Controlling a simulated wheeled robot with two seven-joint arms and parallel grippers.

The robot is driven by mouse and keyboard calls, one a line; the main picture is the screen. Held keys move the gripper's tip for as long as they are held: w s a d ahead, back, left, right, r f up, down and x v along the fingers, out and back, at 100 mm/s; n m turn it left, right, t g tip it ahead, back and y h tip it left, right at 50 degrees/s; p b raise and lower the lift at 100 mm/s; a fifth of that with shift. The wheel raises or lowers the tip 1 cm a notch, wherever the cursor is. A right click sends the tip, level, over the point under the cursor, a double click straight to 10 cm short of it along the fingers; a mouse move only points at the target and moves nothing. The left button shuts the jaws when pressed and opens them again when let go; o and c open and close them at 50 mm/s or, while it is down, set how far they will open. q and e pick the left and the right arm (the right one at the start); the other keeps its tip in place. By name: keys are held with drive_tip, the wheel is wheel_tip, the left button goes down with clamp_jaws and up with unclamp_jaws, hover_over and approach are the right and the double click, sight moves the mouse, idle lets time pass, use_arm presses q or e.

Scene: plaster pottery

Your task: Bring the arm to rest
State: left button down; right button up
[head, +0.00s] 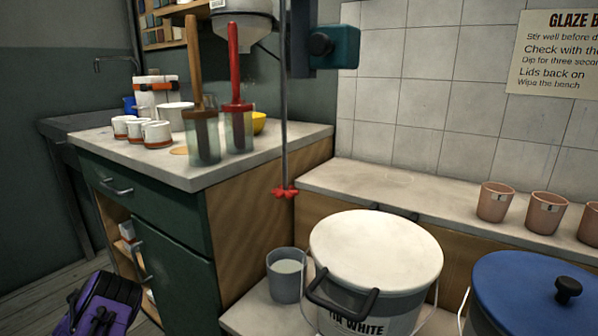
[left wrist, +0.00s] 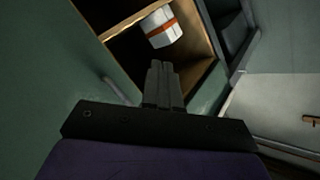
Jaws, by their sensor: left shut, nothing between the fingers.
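My left gripper (left wrist: 160,70) is shut and empty in the left wrist view, its fingers pressed together. Beyond its fingertips is the open shelf bay of the green cabinet (left wrist: 222,85). Part of my purple and black left arm end (head: 103,302) shows at the lower left of the head view, in front of the cabinet and low near the floor. Its fingers are not clear there. My right gripper is in neither view.
The green cabinet (head: 180,260) carries white cups (head: 157,134) and two glass jars (head: 204,140) with tools. A white-lidded bucket (head: 375,250), a grey cup (head: 286,275) and a blue lid (head: 535,290) stand right. A white and orange container (left wrist: 163,28) is in the shelf bay.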

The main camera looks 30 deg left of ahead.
use_arm(q)
drive_tip(key=s+d+f+n+g+h, duration=0.1)
drive_tip(key=d+f+n+g, duration=0.15)
drive_tip(key=d+f, duration=0.45)
drive_tip(key=s+d+f+n+g+h, duration=0.1)
drive_tip(key=d+f+n+g, duration=0.15)
drive_tip(key=d, duration=0.75)
drive_tip(key=s+d+f+n+g+h, duration=0.1)
drive_tip(key=s+d+f+n+g, duration=0.1)
drive_tip(key=d+f+n, duration=0.5)
drive_tip(key=s+d+r+m+g+h, duration=0.1)
drive_tip(key=s+d, duration=0.2)
drive_tip(key=d, duration=0.5)
drive_tip(key=s+d+m+g+h, duration=0.1)
drive_tip(key=s+d+m+h, duration=0.15)
drive_tip(key=d, duration=0.55)
drive_tip(key=s+d+r+m+g+h, duration=0.1)
drive_tip(key=s+d, duration=0.2)
drive_tip(key=d, duration=0.6)
wheel_tip(320, 180, up, 26)
drive_tip(key=d+p, duration=0.1)
drive_tip(key=p, duration=2.5)
drive_tip(key=shift+w+t, duration=0.4)
drive_tip(key=shift+w, duration=0.05)
